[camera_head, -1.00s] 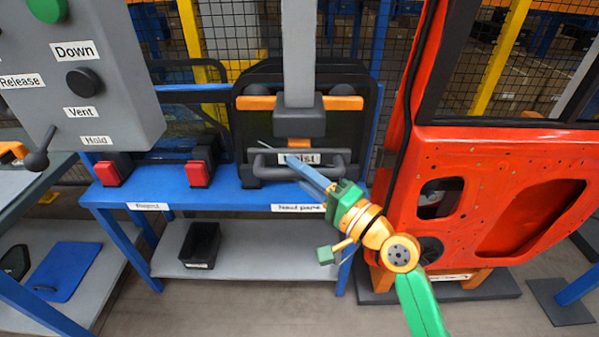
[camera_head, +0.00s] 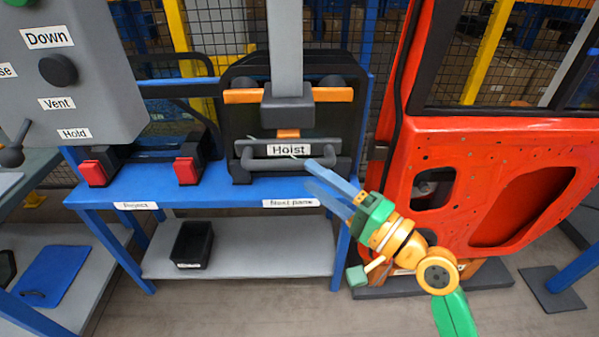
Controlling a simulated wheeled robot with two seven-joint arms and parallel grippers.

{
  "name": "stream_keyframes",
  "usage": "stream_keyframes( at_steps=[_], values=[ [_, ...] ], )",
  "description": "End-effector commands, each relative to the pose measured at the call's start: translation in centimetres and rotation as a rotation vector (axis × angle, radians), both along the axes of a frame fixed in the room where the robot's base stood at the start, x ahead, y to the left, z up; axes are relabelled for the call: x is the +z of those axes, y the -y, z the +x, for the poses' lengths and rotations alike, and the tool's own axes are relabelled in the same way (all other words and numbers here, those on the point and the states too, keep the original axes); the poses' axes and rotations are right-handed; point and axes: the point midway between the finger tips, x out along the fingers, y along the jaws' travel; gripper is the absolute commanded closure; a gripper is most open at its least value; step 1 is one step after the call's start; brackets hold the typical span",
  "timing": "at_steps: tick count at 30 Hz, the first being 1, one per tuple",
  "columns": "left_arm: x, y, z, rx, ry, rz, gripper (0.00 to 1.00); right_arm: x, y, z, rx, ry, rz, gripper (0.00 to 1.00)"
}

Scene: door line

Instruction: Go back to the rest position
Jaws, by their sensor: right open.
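My right gripper (camera_head: 328,192) is open and empty, with its two blue fingers pointing up and left. It is in front of the blue table's right end, just below and right of the grey hoist handle (camera_head: 290,160). The fingers look apart from the handle bar, though the depth gap is hard to judge. The arm behind it, green and gold, comes in from the lower right and overlaps the lower left part of the red door (camera_head: 475,150). My left gripper is not in view.
The blue table (camera_head: 235,193) carries two red clamps (camera_head: 187,172) on its left. A black bin (camera_head: 192,244) sits on its lower shelf. A grey control box (camera_head: 75,70) hangs at the upper left. The red door stands close to my right arm. Floor in front is clear.

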Motion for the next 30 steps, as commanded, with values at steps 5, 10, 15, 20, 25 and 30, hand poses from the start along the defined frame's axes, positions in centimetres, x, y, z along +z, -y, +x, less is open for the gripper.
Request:
stream_keyframes(
  at_steps=[5, 10, 15, 20, 25, 30],
  values=[
    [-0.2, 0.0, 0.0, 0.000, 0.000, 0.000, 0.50, 0.0, 0.4, -0.4, 0.001, 0.001, -0.001, 0.45],
    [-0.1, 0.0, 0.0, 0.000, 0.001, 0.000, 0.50, 0.0, 0.4, -0.4, 0.001, 0.001, -0.001, 0.45],
    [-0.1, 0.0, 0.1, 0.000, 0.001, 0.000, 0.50, -0.8, 0.2, -0.6, -0.003, -0.002, -0.035, 0.45],
    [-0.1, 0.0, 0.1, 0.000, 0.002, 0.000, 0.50, -10.5, 0.1, -3.4, -0.020, -0.034, -0.484, 0.45],
    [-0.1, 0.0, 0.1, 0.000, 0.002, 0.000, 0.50, -21.0, 3.4, -9.2, 0.056, -0.128, -1.039, 0.45],
    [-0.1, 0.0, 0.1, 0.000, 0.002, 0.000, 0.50, -26.5, 7.9, -15.4, 0.192, -0.257, -1.407, 0.45]
  ],
)
